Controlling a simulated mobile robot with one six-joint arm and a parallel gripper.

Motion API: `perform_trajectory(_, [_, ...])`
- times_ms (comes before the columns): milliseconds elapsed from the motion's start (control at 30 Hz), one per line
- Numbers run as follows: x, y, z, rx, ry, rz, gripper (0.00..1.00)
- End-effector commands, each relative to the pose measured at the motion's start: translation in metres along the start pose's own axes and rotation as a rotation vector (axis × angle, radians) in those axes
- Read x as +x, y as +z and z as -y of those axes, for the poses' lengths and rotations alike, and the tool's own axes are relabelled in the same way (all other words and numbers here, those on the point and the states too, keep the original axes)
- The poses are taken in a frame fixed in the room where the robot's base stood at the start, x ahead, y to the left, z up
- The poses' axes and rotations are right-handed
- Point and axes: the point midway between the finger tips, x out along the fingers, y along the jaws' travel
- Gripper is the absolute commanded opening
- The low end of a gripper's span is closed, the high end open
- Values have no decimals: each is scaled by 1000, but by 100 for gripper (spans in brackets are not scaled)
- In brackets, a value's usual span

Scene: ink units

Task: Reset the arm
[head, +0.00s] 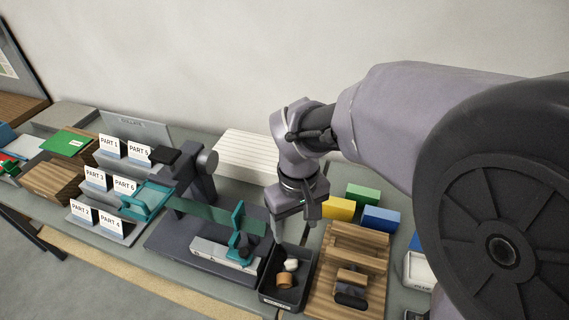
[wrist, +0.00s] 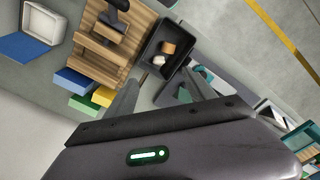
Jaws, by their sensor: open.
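My gripper (head: 279,232) hangs at the end of my arm, pointing down over the back of a small black tray (head: 296,296). In the wrist view my gripper (wrist: 158,92) has its two fingers spread apart with nothing between them. The black tray (wrist: 148,92) lies beyond the fingertips and holds a tan piece (wrist: 168,47) and a white piece (wrist: 159,60). Whether the fingertips reach below the tray's rim I cannot tell.
A wooden rack (head: 372,245) stands right of the tray, with yellow (head: 339,208), green (head: 362,194) and blue (head: 381,218) blocks behind it. A dark machine with a teal clamp (head: 239,243) stands left. Part-labelled cards (head: 125,185) stand farther left. The wall is behind.

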Motion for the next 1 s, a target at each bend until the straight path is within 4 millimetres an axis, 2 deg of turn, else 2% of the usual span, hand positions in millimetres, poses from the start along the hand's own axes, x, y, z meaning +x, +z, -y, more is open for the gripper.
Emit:
perform_trajectory(100, [-2, 3, -1, 20, -2, -14, 63])
perform_trajectory(167, [-7, 13, -6, 90, -12, -61, 63])
perform_trajectory(300, [-23, 64, -17, 397, -63, -262, 63])
perform_trajectory(400, [-24, 99, -17, 601, -107, -397, 63])
perform_trajectory(500, [-21, 121, -15, 734, -143, -489, 63])
perform_trajectory(633, [-21, 130, -13, 800, -163, -535, 63])
perform_trajectory(1000, [-24, 130, -13, 798, -164, -535, 63])
